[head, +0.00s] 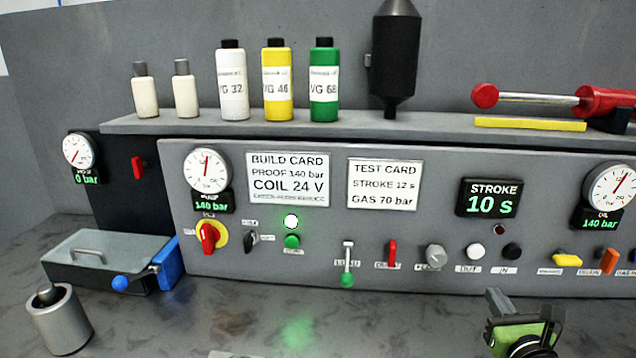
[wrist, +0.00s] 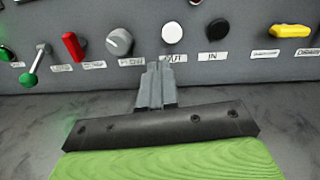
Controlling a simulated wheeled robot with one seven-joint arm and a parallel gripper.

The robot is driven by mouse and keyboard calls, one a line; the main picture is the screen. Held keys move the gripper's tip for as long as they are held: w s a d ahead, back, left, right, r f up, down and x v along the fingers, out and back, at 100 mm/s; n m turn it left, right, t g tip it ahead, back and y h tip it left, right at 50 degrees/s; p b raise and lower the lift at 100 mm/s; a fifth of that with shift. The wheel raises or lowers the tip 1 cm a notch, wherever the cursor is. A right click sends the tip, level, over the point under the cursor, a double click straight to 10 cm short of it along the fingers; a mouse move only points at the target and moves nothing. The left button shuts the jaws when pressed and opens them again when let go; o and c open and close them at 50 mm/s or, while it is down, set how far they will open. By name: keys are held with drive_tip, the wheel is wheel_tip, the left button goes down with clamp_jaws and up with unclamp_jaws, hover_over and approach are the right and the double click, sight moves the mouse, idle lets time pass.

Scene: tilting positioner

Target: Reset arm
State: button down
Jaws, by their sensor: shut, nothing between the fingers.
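My gripper (wrist: 155,85) is shut and empty. In the wrist view its fingertips are just in front of the panel, below the white OUT button (wrist: 172,33) and left of the black IN button (wrist: 217,29). In the head view my gripper (head: 497,300) is at the lower right, in front of the grey control panel (head: 330,230). The white button (head: 475,251) and black button (head: 511,251) show there above it. I cannot tell from the views whether the fingertips touch the panel.
The panel also has a grey flow knob (head: 435,256), a red lever (head: 392,253), a green-tipped lever (head: 347,265) and a yellow lever (head: 567,260). The stroke display (head: 490,198) reads 10 s. A metal cylinder (head: 58,320) and lidded box (head: 105,262) stand left.

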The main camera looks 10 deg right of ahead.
drive_tip(key=s+a+r+n+g+y+p, duration=0.15)
drive_tip(key=a+n+g+y, duration=0.25)
drive_tip(key=a+n, duration=0.85)
drive_tip(key=w+a+r+n+g+y+p, duration=0.1)
drive_tip(key=a+n+g+y+p, duration=0.25)
drive_tip(key=a+n, duration=0.9)
drive_tip(key=s+r+n+g+h+p, duration=0.1)
drive_tip(key=s+r+n+g, duration=0.1)
drive_tip(key=s+n, duration=0.4)
drive_tip(key=s+a+r+n+g+h+p, duration=0.1)
drive_tip(key=s+r+n, duration=0.3)
drive_tip(key=s, duration=0.8)
drive_tip(key=n+g+h+p, duration=0.1)
drive_tip(key=n, duration=0.1)
drive_tip(key=shift+s+a+r+n, duration=0.15)
drive_tip(key=shift+a+r+n, duration=0.05)
drive_tip(key=shift+r+n, duration=0.1)
